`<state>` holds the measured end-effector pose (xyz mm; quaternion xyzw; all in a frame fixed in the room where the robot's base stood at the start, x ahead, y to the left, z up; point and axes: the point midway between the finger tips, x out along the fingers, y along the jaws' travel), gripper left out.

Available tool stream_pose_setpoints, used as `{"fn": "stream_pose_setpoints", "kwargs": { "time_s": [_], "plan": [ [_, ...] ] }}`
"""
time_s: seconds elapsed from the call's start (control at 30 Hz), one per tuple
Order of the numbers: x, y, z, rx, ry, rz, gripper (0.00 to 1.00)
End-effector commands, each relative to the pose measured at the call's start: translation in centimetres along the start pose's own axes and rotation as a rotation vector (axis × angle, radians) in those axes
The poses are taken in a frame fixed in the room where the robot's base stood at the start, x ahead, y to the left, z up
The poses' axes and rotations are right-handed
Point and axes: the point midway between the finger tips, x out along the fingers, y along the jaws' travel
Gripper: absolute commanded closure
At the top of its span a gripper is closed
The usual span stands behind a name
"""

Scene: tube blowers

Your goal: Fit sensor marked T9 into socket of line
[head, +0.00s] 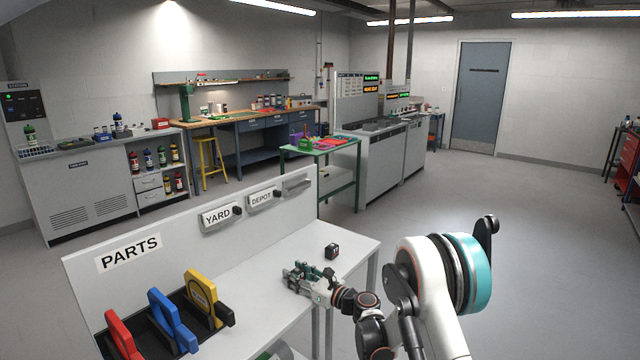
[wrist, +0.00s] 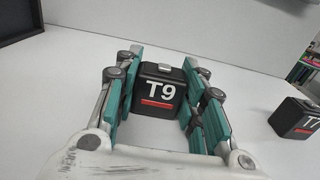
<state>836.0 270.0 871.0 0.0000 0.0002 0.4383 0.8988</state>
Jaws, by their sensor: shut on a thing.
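The sensor marked T9 (wrist: 158,92) is a small black block with white lettering, a red bar and a light stub on top. It stands between the teal finger pads of my gripper (wrist: 160,88), which is shut on it. In the head view my gripper (head: 297,275) is low over the white bench, and I cannot make out T9 there.
Another black block (head: 332,251) stands near my gripper; its mark is partly cut off in the wrist view (wrist: 294,118). A dark tray with red (head: 122,334), blue (head: 171,319) and yellow (head: 203,296) handled pieces sits at the bench's left, below the PARTS sign.

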Motion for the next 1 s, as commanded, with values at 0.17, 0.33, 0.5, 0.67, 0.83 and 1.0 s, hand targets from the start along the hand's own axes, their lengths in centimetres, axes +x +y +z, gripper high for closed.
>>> {"fn": "stream_pose_setpoints", "kwargs": {
  "time_s": [0.17,0.33,0.5,0.67,0.83,1.0],
  "plan": [
    [0.0,0.0,0.9,0.0,0.0,0.0,0.91],
    [0.0,0.0,1.6,0.0,0.0,0.0,0.91],
    [0.0,0.0,2.4,0.0,0.0,0.0,0.91],
    [0.0,0.0,3.1,0.0,0.0,0.0,0.91],
    [0.0,0.0,3.9,0.0,0.0,0.0,0.91],
    [0.0,0.0,4.6,0.0,0.0,0.0,0.91]
  ]
}}
